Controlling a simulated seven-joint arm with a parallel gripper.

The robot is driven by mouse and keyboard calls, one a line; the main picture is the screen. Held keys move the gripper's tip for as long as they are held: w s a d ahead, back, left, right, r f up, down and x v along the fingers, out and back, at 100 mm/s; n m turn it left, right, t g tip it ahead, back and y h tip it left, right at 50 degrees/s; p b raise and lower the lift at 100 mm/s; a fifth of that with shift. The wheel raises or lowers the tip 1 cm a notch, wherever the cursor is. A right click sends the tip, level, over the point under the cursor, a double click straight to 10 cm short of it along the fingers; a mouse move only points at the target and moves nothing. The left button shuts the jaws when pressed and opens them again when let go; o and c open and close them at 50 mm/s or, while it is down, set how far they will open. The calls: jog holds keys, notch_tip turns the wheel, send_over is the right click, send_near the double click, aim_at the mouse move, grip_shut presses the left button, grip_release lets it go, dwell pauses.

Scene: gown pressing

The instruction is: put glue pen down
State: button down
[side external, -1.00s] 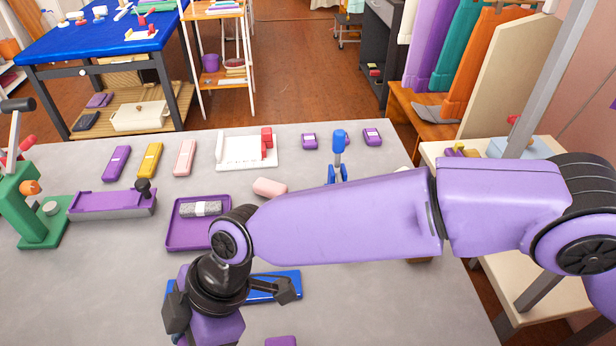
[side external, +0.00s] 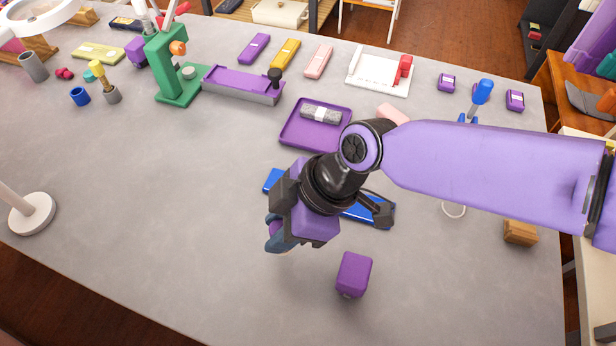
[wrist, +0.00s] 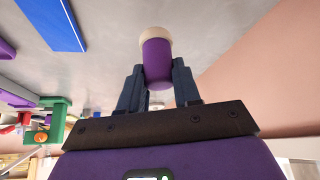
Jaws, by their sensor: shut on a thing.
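My gripper (side external: 279,234) is shut on the glue pen, a purple cylinder with a cream end. In the wrist view the glue pen (wrist: 157,62) sits between the two dark blue fingers (wrist: 157,80), cream end outward. In the side view the glue pen is mostly hidden by my gripper; a bit of purple shows at the fingers. My gripper is over the front middle of the grey table, beside a blue flat case (side external: 368,213). I cannot tell whether the pen touches the table.
A purple block (side external: 354,272) stands right of my gripper. A purple tray (side external: 290,137) with a grey roll (side external: 320,113) lies behind. A green press (side external: 172,70), a blue cup (side external: 80,96) and a white lamp base (side external: 32,213) stand left. The left front table (side external: 160,240) is clear.

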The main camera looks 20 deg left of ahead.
jog(key=shift+d+r, duration=0.3)
jog(key=shift+r, duration=0.05)
jog(key=s+d+r+n+g, duration=0.1)
jog(key=s+d+r, duration=0.1)
jog(key=d+r, duration=0.3)
jog(key=s+d+r+n, duration=0.2)
jog(key=d+r, duration=0.1)
jog(key=d, duration=0.5)
jog(key=shift+h, duration=0.4)
jog(key=w+a+f, duration=0.1)
jog(key=a+f, duration=0.2)
jog(key=a, duration=0.1)
jog(key=w+a+f, duration=0.1)
jog(key=a+f, duration=0.2)
jog(key=a, duration=0.1)
jog(key=w+a+f, duration=0.2)
jog(key=a+f, duration=0.1)
jog(key=a, duration=0.2)
jog(key=shift+a+f, duration=0.3)
jog(key=shift+f, duration=1.65)
jog(key=shift+f, duration=0.15)
